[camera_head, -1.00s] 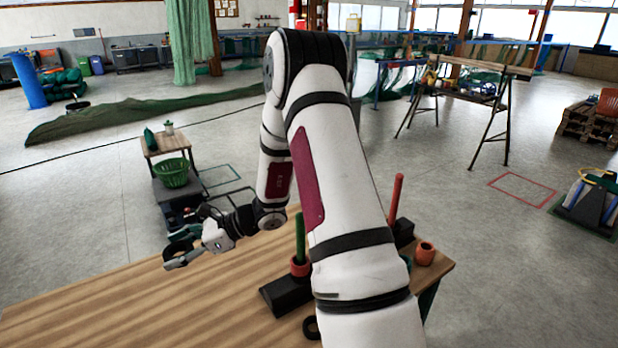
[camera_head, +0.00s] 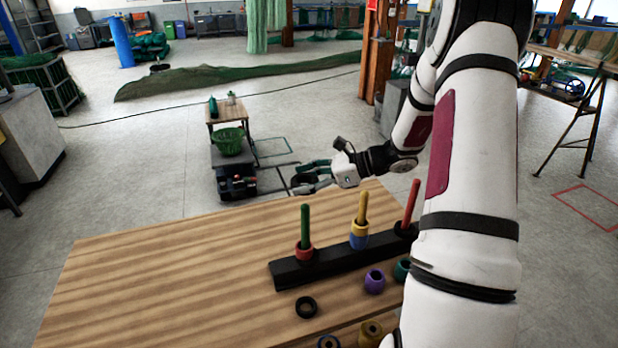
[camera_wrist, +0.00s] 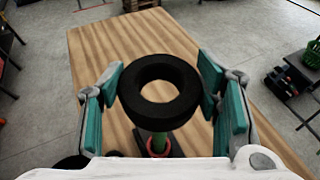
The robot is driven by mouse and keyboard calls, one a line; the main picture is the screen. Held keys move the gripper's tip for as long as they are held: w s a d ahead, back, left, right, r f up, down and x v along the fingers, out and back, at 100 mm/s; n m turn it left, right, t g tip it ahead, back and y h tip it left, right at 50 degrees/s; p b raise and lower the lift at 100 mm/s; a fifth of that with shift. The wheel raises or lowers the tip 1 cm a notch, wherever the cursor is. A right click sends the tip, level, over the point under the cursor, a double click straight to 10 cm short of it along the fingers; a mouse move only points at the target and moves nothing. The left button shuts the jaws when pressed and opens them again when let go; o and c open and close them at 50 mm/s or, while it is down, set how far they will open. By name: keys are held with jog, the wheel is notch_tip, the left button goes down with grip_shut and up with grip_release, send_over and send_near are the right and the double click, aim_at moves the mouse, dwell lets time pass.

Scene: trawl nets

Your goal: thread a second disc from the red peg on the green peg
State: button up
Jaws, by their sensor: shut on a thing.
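My gripper (camera_head: 308,179) is shut on a black disc (camera_wrist: 132,98), its pads on either side of the ring. In the head view the gripper is just above the top of the green peg (camera_head: 305,222) in the picture. In the wrist view the green peg (camera_wrist: 159,141) shows below the disc's near edge; the disc is not around it. A red ring (camera_head: 305,252) sits low on the green peg, also visible in the wrist view (camera_wrist: 151,149). The red peg (camera_head: 411,205) stands at the right; its base is partly hidden by my arm.
A yellow peg (camera_head: 362,207) with yellow and blue rings stands between them on the black base (camera_head: 290,277). A loose black ring (camera_head: 306,307), a purple ring (camera_head: 375,281) and other rings lie on the wooden table (camera_head: 170,270). The table's left side is clear.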

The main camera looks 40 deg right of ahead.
aim_at(306, 204)
jog(key=shift+f+b, duration=1.15)
jog(key=shift+f, duration=2.45)
jog(key=o, duration=1.3)
jog(key=v, duration=1.2)
